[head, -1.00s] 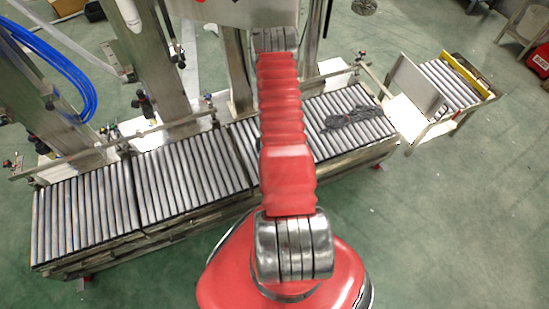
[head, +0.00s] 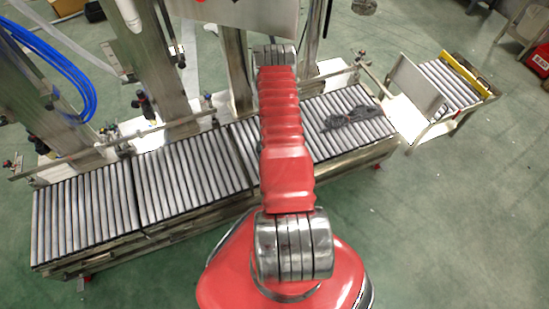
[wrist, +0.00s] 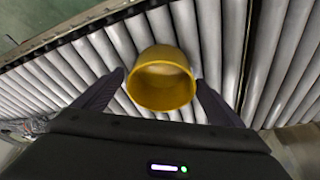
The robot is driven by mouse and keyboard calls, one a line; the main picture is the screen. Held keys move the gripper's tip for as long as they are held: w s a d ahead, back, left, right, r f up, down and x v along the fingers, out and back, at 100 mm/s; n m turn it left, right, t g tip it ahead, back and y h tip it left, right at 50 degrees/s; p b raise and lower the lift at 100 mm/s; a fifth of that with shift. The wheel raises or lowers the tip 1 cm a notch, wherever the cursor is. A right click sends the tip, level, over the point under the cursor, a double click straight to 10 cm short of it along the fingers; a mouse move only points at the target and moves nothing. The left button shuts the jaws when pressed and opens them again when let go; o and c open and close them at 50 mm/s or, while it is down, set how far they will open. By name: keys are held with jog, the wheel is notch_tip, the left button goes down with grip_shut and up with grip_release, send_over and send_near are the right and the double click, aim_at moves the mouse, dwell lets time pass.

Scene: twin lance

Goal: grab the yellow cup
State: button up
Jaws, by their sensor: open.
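The yellow cup (wrist: 161,80) shows in the wrist view, a little above the middle, with its open mouth towards the camera. It is over the grey conveyor rollers. My gripper (wrist: 160,80) is open, with one dark finger to the left of the cup and one to the right. Whether either finger touches the cup I cannot tell. In the head view my red arm blocks the middle, and neither the cup nor my gripper can be made out there.
A long roller conveyor (head: 190,188) crosses the head view, with steel posts behind it. A dark bundle (head: 350,117) lies on its right part. A smaller roller stand (head: 450,88) is at the right. Green floor (head: 455,220) is open at lower right.

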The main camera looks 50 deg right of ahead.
jog(key=shift+c, duration=0.3)
jog(key=c, duration=1.1)
